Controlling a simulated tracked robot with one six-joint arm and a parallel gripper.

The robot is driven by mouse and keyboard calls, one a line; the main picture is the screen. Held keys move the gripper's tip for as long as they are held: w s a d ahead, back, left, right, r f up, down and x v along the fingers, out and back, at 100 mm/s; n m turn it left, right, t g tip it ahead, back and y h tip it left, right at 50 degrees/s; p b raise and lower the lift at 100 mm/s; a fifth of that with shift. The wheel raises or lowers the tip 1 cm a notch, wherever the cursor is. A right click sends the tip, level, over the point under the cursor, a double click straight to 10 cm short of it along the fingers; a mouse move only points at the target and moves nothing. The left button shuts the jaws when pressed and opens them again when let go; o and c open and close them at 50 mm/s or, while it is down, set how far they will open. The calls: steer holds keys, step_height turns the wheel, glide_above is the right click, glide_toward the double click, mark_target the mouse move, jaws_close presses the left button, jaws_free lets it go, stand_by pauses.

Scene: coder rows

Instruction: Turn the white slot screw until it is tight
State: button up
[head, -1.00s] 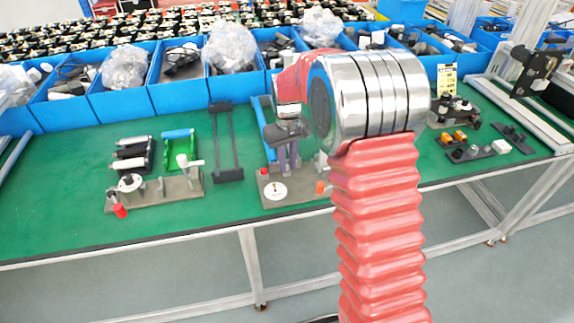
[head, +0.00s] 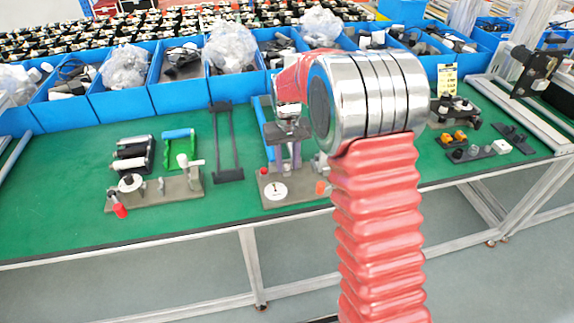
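A white round disc with a small dark mark at its middle (head: 275,191) lies on a grey base plate (head: 301,197) on the green table. It looks like the white slot screw, but the slot is too small to read clearly. My gripper (head: 288,160) points down just above and behind the disc, apart from it in the picture. Two narrow upright parts show below my wrist. I cannot tell finger from fixture there, or whether anything is held. My red arm (head: 375,220) hides the area to the right.
A fixture with a white knob and red handle (head: 120,211) stands at left, beside black and green holders. A dark frame (head: 226,175) lies behind. Blue bins (head: 180,92) line the back. Small parts (head: 480,152) lie at right. The front table strip is clear.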

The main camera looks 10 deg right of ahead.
steer(key=shift+r, duration=0.1)
steer(key=shift+r, duration=2.4)
steer(key=shift+f, duration=0.2)
steer(key=shift+s+f, duration=0.9)
steer(key=shift+s, duration=0.15)
steer(key=s, duration=0.3)
steer(key=shift+r, duration=0.35)
steer(key=s+r+t, duration=0.2)
steer(key=s+r, duration=0.5)
steer(key=s, duration=0.6)
steer(key=s+r+t, duration=0.3)
steer(key=s+r, duration=0.4)
steer(key=s, duration=0.6)
steer(key=shift+s+a+t, duration=0.15)
steer(key=shift+s+t, duration=0.15)
